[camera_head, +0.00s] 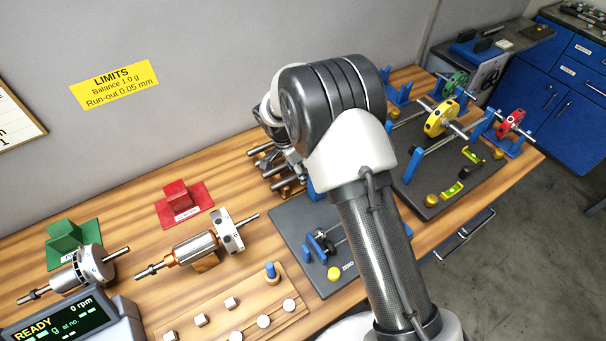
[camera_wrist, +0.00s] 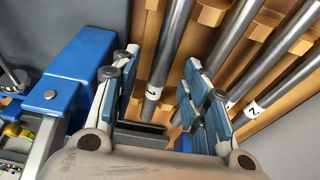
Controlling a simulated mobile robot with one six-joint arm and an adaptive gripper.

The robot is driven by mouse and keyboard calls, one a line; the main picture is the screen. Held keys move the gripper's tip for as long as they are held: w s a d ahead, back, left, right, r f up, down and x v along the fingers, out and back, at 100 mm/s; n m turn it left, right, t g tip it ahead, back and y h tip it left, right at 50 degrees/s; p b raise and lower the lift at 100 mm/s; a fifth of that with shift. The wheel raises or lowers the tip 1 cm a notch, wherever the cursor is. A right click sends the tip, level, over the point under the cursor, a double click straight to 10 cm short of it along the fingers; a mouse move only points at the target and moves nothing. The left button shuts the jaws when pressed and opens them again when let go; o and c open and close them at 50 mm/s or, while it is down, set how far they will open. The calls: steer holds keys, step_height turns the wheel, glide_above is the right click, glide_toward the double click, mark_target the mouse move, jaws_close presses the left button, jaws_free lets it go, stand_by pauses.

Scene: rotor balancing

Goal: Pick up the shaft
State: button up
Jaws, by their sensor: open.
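Several grey metal shafts lie in a wooden rack (camera_wrist: 208,14) in the wrist view. The shaft with a white label (camera_wrist: 172,48) runs between the two blue-padded fingers of my gripper (camera_wrist: 160,62). The gripper is open, and a gap shows on each side of that shaft. A second shaft (camera_wrist: 220,48) and a third shaft with a label reading 2 (camera_wrist: 275,87) lie to the right. In the head view, shaft ends (camera_head: 262,150) stick out left of my gripper (camera_head: 296,172), which my arm partly hides.
A blue block (camera_wrist: 78,78) stands close left of my gripper in the wrist view. In the head view, a dark plate (camera_head: 290,225) with a small stand lies in front. A rotor (camera_head: 195,248), red block (camera_head: 182,195) and green block (camera_head: 65,233) stand to the left.

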steer(key=shift+w+d+f, duration=0.1)
steer(key=shift+d+f, duration=0.05)
steer(key=shift+f, duration=0.35)
steer(key=shift+c, duration=0.4)
jaws_close()
steer(key=shift+r, duration=0.1)
